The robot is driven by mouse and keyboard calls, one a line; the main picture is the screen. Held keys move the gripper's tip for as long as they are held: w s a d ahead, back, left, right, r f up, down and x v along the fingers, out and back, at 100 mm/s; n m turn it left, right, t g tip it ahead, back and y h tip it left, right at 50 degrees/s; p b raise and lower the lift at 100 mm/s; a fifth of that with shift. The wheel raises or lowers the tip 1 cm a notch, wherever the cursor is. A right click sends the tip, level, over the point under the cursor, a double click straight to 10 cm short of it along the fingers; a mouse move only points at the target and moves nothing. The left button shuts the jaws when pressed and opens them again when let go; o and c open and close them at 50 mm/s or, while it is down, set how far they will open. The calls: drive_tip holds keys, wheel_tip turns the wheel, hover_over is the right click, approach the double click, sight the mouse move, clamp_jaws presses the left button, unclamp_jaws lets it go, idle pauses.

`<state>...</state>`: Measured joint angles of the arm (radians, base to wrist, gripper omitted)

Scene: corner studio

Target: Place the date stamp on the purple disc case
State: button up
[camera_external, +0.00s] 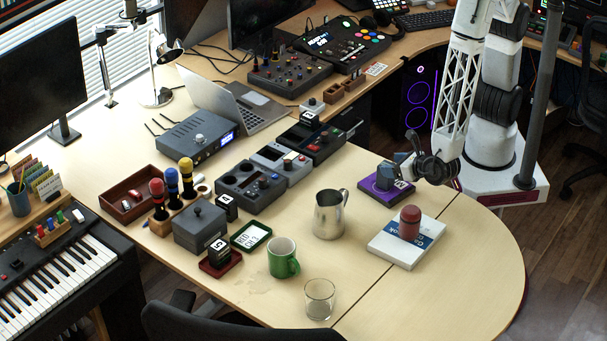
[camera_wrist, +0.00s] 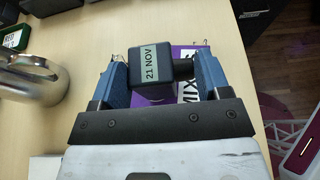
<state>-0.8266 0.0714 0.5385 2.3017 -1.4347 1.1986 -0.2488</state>
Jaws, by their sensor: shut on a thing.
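The date stamp (camera_wrist: 150,65) is a dark block with a pale "21 NOV" label and a short dark handle. My gripper (camera_wrist: 162,72) is shut on it, with one blue finger at the block and the other at the handle end. The purple disc case (camera_wrist: 152,101) shows beneath the stamp in the wrist view, partly hidden by the stamp and fingers. In the external view the case (camera_external: 374,190) lies flat on the desk near its right side. My gripper (camera_external: 405,166) is low over it. I cannot tell whether the stamp touches the case.
A steel pitcher (camera_external: 329,216) stands left of the case. A white book (camera_external: 391,251) with a red cylindrical object (camera_external: 410,222) on it lies in front. A green mug (camera_external: 282,260) and a glass (camera_external: 319,300) stand nearer the front. The desk's right end is clear.

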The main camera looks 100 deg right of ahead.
drive_tip(key=shift+f, duration=0.1)
drive_tip(key=o, duration=1)
drive_tip(key=shift+v, duration=3.95)
drive_tip(key=shift+w, duration=0.1)
